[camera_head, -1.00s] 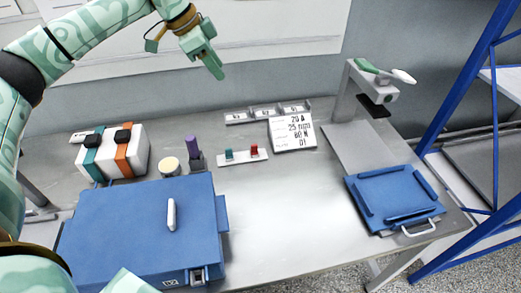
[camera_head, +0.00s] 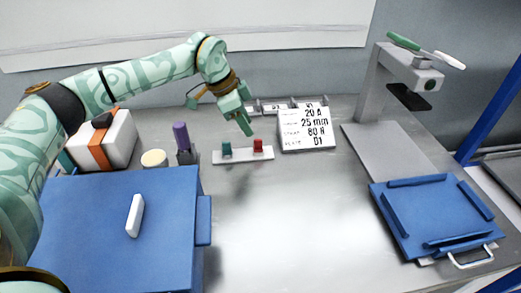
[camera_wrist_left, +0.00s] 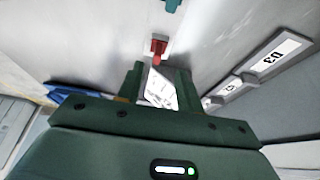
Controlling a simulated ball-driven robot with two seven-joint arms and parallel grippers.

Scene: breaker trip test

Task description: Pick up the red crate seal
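The red crate seal (camera_head: 258,146) stands upright at the right end of a small white strip holder (camera_head: 232,157), beside a teal seal (camera_head: 226,149). My left gripper (camera_head: 246,124) hangs above and slightly left of the red seal, fingers pointing down, apart from it. In the left wrist view the red seal (camera_wrist_left: 159,46) shows just beyond the fingertips (camera_wrist_left: 159,75). The fingers are apart with nothing between them. The teal seal is cut by the top edge there (camera_wrist_left: 171,4). My right gripper is not in view.
A printed card (camera_head: 307,130) stands close right of the holder, with labelled slots (camera_head: 272,108) behind. A purple-topped piece (camera_head: 182,140) stands left. A blue case (camera_head: 110,225) fills the front left. A press (camera_head: 400,75) and blue tray (camera_head: 425,215) are right. The middle table is clear.

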